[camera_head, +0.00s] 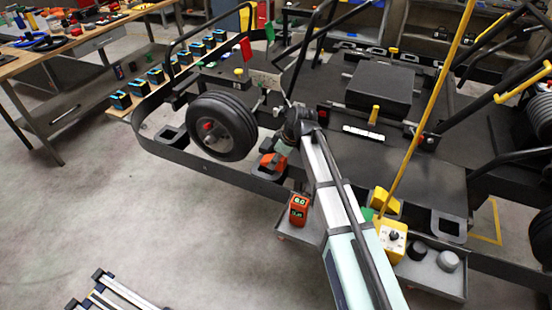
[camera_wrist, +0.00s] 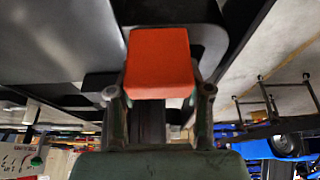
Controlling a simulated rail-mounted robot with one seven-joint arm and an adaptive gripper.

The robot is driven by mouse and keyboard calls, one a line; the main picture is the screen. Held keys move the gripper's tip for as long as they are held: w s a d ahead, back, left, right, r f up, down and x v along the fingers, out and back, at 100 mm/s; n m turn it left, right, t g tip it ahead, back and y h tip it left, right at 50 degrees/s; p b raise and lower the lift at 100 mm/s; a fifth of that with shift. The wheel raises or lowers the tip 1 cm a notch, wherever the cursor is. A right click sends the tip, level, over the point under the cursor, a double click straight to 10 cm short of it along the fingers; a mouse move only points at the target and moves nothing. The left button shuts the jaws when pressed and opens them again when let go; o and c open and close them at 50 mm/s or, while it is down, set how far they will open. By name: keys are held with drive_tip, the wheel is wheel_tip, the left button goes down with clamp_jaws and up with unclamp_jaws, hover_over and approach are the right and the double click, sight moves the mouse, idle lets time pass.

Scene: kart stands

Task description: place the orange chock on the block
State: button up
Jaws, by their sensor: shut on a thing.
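The orange chock (camera_wrist: 158,62) fills the gap between the two fingers of my gripper (camera_wrist: 158,92) in the wrist view. My gripper is shut on it. In the head view the chock (camera_head: 268,161) is a small orange patch under my gripper (camera_head: 276,158), just right of the kart's front wheel and above the kart's dark side rail. My wrist partly hides it there. I cannot tell for sure which thing is the block. A large dark box (camera_head: 380,87) stands on the kart deck, well behind my gripper.
The black wheel (camera_head: 222,127) is close left of my gripper. An orange device with a display (camera_head: 299,210) and a yellow box (camera_head: 392,241) stand on a grey tray (camera_head: 441,277) at the front. A yellow pole (camera_head: 430,110) rises on the right. Floor at front left is mostly clear.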

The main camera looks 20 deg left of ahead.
drive_tip(key=shift+f, duration=0.2)
drive_tip(key=o, duration=1.2)
drive_tip(key=shift+r, duration=0.1)
drive_tip(key=b+v, duration=0.2)
drive_tip(key=v, duration=1)
drive_tip(key=shift+r, duration=0.15)
